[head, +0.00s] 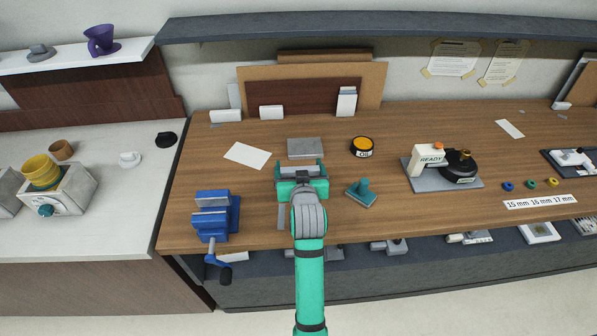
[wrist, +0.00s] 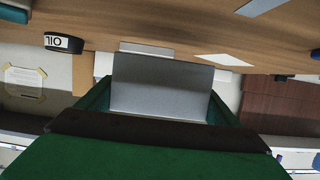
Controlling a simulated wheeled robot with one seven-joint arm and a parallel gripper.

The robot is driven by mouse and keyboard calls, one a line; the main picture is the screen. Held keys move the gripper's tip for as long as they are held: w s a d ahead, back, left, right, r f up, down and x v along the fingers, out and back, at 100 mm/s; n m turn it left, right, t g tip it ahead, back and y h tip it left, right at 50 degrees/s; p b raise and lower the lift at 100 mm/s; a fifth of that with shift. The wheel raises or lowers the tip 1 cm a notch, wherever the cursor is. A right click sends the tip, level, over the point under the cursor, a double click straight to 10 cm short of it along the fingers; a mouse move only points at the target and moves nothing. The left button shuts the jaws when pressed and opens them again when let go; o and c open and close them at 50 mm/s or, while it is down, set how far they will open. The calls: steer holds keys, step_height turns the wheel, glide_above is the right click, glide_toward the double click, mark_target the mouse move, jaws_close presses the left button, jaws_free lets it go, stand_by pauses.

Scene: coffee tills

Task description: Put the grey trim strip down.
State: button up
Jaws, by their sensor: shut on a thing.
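The grey trim strip (wrist: 162,88) shows in the wrist view as a flat grey piece between my jaws, filling the gap between them. My gripper (head: 301,172) is shut on it, over the wooden counter (head: 420,225), left of a teal stamp-like piece (head: 360,193). In the head view the strip is mostly hidden by the gripper. I cannot tell its height above the counter. A grey block (head: 305,149) lies just beyond the gripper; the held piece hides most of it in the wrist view. Another narrow grey strip (head: 284,217) lies near the front edge.
A blue vise (head: 213,215) stands left at the front edge. A white paper (head: 247,156) lies behind it. An OIL tin (head: 362,147) stands right of the grey block. A READY device (head: 440,170) stands farther right. Bare wood shows between the teal piece and that device.

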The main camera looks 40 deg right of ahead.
steer(key=f, duration=0.3)
steer(key=shift+w+d+f, duration=0.15)
steer(key=shift+w+d, duration=0.15)
steer(key=shift+a+f, duration=0.1)
steer(key=shift+f, duration=0.25)
steer(key=o, duration=1)
steer(key=shift+s+f, duration=0.1)
steer(key=shift+a, duration=0.1)
steer(key=v, duration=1.2)
